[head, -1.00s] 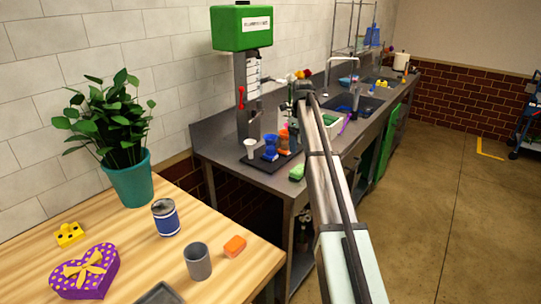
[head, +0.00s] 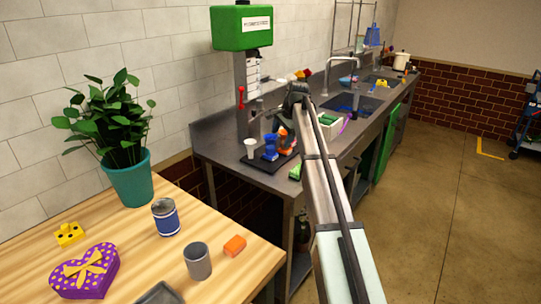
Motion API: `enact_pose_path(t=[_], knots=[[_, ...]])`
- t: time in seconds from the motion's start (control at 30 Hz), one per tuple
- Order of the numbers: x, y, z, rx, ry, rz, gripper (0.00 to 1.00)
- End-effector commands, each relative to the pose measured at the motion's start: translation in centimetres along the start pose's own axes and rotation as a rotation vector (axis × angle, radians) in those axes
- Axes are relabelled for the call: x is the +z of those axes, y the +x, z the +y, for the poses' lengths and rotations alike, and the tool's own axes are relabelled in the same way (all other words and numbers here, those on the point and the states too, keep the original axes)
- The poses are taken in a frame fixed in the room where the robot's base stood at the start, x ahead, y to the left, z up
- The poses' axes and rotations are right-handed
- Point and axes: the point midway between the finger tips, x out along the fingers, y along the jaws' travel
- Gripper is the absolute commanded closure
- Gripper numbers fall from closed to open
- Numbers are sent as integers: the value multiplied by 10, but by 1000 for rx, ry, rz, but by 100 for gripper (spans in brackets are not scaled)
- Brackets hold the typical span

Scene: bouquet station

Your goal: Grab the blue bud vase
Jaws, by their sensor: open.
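The blue bud vase (head: 270,146) stands on a dark tray (head: 268,164) on the steel counter, between a white vase (head: 250,149) and an orange vase (head: 286,142). My gripper (head: 265,110) is small and dark in this view, at the end of my arm. It appears above the vases, in front of the machine's column, apart from the blue vase. It is open, and I see nothing held in it. My arm partly covers the right side of the tray area.
A green-topped machine (head: 241,28) with a red lever stands behind the tray. A green block (head: 295,172) lies at the counter's front edge. A wooden table (head: 205,285) with a potted plant (head: 125,180) is at left.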

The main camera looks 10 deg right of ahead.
Motion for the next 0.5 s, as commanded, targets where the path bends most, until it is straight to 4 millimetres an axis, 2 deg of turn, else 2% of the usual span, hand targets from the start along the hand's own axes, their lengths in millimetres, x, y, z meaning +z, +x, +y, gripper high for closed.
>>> enact_pose_path(t=[0.5], knots=[[-7,-3,-30,-126,-963,111,24]])
